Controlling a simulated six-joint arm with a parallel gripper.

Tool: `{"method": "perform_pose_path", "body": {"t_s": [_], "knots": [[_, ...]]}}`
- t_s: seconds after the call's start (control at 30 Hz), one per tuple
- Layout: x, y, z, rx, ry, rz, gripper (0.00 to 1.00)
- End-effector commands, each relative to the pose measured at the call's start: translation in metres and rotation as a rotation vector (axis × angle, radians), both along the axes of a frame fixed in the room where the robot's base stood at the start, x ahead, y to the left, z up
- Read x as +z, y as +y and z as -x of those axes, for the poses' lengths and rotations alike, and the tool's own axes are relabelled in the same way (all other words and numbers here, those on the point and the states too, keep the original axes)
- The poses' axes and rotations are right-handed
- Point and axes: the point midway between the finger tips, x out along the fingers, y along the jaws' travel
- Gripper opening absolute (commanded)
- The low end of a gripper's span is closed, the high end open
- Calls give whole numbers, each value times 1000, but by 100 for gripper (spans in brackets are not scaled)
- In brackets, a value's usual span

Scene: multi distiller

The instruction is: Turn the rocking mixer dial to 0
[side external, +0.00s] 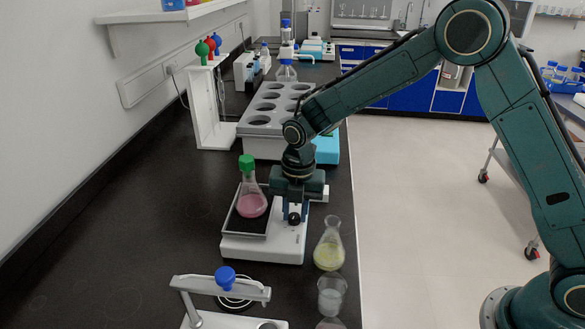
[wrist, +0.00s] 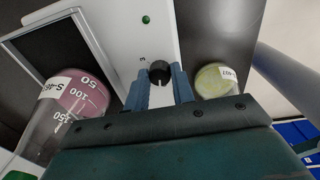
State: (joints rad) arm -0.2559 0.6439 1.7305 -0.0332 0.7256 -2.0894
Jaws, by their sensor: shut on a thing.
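The rocking mixer (side external: 262,246) is a white device with a dark platform on its left part. A conical flask (side external: 251,203) with pink liquid and a green stopper stands upright on the platform. The black dial (side external: 294,218) is on the mixer's right part and also shows in the wrist view (wrist: 159,70). My gripper (side external: 293,212) points down over the dial, and its blue fingers (wrist: 160,88) are shut on it from both sides. A green light (wrist: 146,19) shows on the white housing.
A flask with yellow liquid (side external: 329,246) stands close to the mixer's right side, near my gripper. A beaker (side external: 331,296) stands in front of it. A stand with a blue knob (side external: 225,277) is at the front. A grey block with round holes (side external: 262,121) is behind.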

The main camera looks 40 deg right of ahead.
Motion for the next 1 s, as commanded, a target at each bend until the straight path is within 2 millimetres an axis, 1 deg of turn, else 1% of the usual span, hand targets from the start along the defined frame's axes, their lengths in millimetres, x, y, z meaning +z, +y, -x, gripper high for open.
{"method": "perform_pose_path", "body": {"t_s": [0.1,0.3,0.5,0.83,0.87,0.9,0.97,1.0], "knots": [[2,0,-1,78,-3,-2,2],[2,0,-1,165,-3,-2,2],[2,0,-1,199,-3,-1,2],[2,0,-1,202,-3,-1,2],[2,0,-1,201,-3,-1,26],[2,0,-1,201,-3,-1,34],[1,0,-1,201,-3,-1,46],[1,0,-1,201,-3,0,46]]}}
